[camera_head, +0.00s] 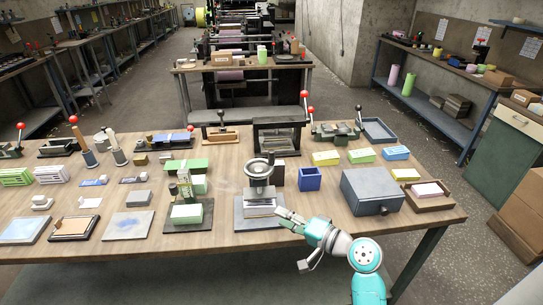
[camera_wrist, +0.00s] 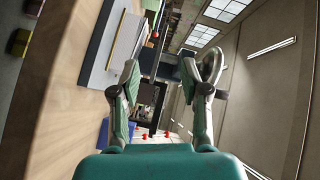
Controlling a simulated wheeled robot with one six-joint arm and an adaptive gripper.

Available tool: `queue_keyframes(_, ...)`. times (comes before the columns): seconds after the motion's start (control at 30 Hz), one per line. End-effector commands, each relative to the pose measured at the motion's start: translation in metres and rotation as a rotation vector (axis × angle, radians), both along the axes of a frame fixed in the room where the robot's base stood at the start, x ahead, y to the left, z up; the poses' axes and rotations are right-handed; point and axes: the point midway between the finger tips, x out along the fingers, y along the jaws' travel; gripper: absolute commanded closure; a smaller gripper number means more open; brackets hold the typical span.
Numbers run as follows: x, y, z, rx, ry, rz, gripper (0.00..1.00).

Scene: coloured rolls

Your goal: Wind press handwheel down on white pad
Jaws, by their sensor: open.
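The press stands at the front middle of the table, with its round grey handwheel (camera_head: 258,168) on top of an upright screw. Below it a white pad (camera_head: 261,208) lies on a dark base plate (camera_head: 240,220). My gripper (camera_head: 291,240) is open and empty, to the lower right of the press, with its upper finger near the plate's right edge. In the wrist view, turned sideways, my gripper (camera_wrist: 160,76) has its fingers wide apart. A ring that looks like the handwheel (camera_wrist: 218,62) shows behind the right finger; the pad (camera_wrist: 124,40) shows beyond the left finger.
A blue open box (camera_head: 309,179) and a grey drawer box (camera_head: 372,192) stand right of the press. A green block on a dark stand (camera_head: 188,213) is close on its left. The table's front edge (camera_head: 340,228) lies beside my arm.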

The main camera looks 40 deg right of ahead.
Motion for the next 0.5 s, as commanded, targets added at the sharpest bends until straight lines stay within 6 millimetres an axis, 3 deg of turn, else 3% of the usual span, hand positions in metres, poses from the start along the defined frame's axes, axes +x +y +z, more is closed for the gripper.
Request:
queue_keyframes(0.3, 0.010, -0.042, 0.076, -0.710, -0.216, 0.036, 0.55)
queue_keyframes(0.5, 0.010, -0.060, 0.112, -1.076, -0.308, 0.042, 0.55)
